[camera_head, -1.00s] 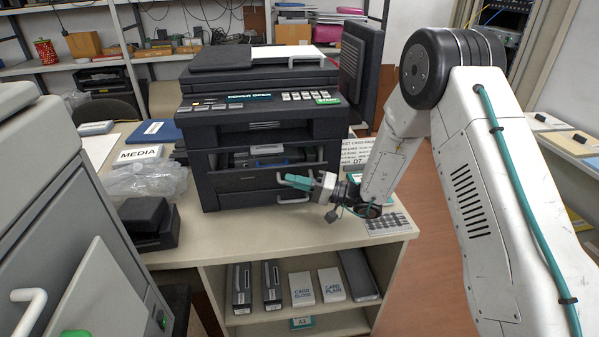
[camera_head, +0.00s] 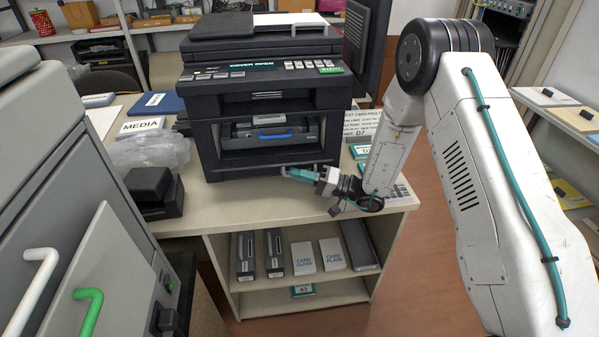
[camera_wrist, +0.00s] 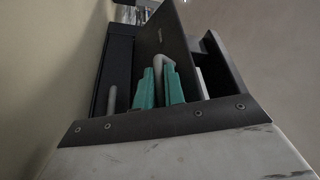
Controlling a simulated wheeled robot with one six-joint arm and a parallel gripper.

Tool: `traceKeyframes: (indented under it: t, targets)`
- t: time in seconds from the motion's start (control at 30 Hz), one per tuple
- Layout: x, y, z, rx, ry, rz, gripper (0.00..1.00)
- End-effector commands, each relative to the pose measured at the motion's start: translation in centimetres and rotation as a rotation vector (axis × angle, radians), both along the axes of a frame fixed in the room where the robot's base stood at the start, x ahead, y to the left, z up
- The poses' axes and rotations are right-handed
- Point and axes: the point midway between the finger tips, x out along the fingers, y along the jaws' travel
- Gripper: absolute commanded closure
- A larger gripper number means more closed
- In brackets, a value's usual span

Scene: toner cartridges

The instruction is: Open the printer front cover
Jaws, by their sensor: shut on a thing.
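The black printer (camera_head: 215,105) stands on the table. Its display reads "COVER OPEN". Its front cover (camera_head: 240,168) is swung down at the bottom of the opening, seen nearly edge-on. A cartridge with a blue handle (camera_head: 275,134) shows in the opening above it. My gripper (camera_head: 301,174) is at the right front of the cover, low over the table. In the wrist view, its teal fingers (camera_wrist: 160,90) are shut on the pale bar handle (camera_wrist: 166,62) of the dark cover panel (camera_wrist: 178,38). The fingers hide part of the handle.
A grey cabinet (camera_head: 100,180) with white and green handles stands close at the left. A plastic bag (camera_head: 150,150) and a small black device (camera_head: 152,192) lie left of the printer. Boxes stand on the shelf below the table (camera_head: 245,205).

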Motion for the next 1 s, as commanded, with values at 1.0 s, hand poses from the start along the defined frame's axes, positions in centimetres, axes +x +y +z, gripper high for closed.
traceKeyframes:
  t: [1.0]
  targets:
    - [-0.05,-0.82,-0.16,0.0,-0.001,-0.003,0.67]
